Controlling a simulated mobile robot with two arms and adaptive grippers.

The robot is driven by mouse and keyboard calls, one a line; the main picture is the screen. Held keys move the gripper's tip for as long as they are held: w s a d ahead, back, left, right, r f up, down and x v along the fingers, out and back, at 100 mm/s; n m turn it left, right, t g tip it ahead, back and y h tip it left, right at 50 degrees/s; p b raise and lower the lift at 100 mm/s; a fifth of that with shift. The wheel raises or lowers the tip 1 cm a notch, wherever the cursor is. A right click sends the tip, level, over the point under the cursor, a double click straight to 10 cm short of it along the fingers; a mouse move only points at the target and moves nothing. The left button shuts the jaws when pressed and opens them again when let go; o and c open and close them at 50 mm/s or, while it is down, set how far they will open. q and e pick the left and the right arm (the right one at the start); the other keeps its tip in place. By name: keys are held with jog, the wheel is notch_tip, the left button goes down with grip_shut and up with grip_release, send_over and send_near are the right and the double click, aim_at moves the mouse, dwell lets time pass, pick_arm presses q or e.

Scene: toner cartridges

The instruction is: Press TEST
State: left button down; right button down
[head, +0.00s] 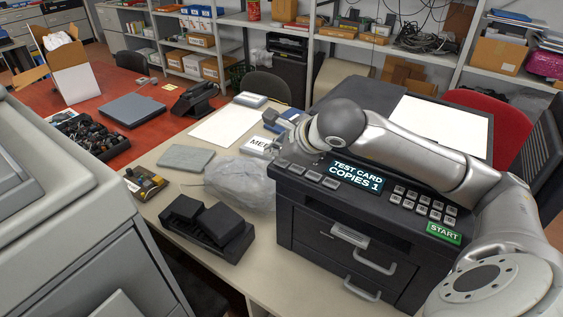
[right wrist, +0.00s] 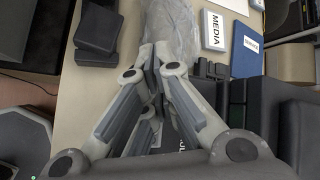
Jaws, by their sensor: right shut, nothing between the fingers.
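The dark copier (head: 335,230) stands on the beige table, its lit display (head: 357,175) reading "TEST CARD COPIES 1". Left of the display is a row of grey buttons (head: 314,177); their labels are too small to read. Right of it are a keypad (head: 422,203) and a green START button (head: 443,232). My right arm reaches over the copier from the right. My right gripper (head: 300,145) is above the panel's left end, partly hidden by its own wrist. In the right wrist view the right gripper (right wrist: 153,65) is shut and empty. My left gripper is not in view.
A crumpled clear bag (head: 242,180), a MEDIA box (head: 259,146) and a black tray with dark blocks (head: 205,230) lie left of the copier. A grey cabinet (head: 75,240) fills the lower left. A white sheet (head: 440,125) lies on the copier's top.

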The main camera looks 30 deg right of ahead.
aim_at(278, 164)
jog(key=shift+r, duration=0.1)
dwell(0.3)
jog(key=shift+r+p, duration=0.35)
jog(key=shift+r, duration=0.3)
jog(key=shift+r+p, duration=1.45)
jog(key=shift+r, duration=1.1)
